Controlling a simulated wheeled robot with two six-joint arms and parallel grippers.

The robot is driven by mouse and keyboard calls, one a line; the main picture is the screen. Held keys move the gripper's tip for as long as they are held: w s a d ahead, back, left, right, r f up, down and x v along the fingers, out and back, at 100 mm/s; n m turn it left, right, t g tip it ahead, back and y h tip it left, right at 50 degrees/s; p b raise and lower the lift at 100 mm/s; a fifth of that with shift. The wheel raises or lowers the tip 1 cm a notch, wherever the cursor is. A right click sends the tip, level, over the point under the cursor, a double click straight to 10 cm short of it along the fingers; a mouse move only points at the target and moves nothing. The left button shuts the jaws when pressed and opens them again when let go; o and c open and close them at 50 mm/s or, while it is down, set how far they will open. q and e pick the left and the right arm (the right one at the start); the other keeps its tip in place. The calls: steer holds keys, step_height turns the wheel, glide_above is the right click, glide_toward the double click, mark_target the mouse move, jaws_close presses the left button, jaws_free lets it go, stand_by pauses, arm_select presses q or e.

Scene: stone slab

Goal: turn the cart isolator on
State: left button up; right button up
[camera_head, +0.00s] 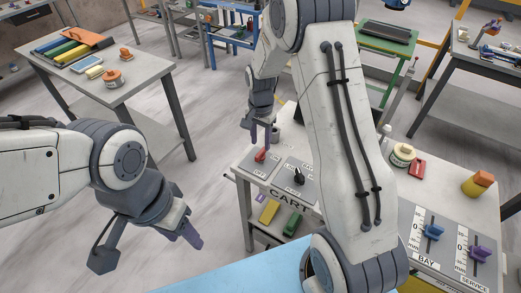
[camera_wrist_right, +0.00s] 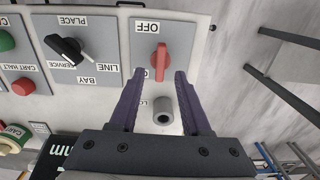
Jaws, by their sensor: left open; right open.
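The cart isolator is a red rotary knob (camera_wrist_right: 160,62) on a grey plate (camera_wrist_right: 143,30) in the right wrist view. Its handle lies roughly upright in that picture, one end towards the upside-down OFF label; another label is mostly hidden by a finger. In the head view the red knob (camera_head: 261,155) sits at the left end of the panel marked CART. My right gripper (camera_wrist_right: 158,77) is open, its fingertips either side of the knob's near end in the picture; contact cannot be told. In the head view it hangs just above the knob. My left gripper (camera_head: 185,232) is open and empty, lower left, away from the panel.
A black selector knob (camera_wrist_right: 66,48) is beside the isolator, with a red button (camera_wrist_right: 23,87) beyond. A grey hollow cylinder (camera_wrist_right: 162,112) shows between my right fingers. Blue (camera_head: 432,232) and purple (camera_head: 480,254) sliders are at right. Floor left of the bench is clear.

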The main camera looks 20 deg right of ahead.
mark_target(260, 153)
step_height(260, 153, up, 6)
steer(key=shift+f+b, duration=0.15)
steer(key=shift+b, duration=0.2)
steer(key=s+a+r+n, duration=0.5)
steer(key=s+a, duration=0.2)
steer(key=a, duration=0.2)
steer(key=s+a+r+n, duration=0.1)
steer(key=s+a+n, duration=0.2)
steer(key=s+n, duration=0.3)
steer(key=s+a+r+n+y, duration=0.1)
steer(key=s+a+n, duration=0.2)
steer(key=s, duration=1.3)
steer(key=n, duration=0.3)
steer(key=shift+a+r+n, duration=0.3)
steer(key=shift+r+n, duration=0.1)
steer(key=shift+s, duration=0.1)
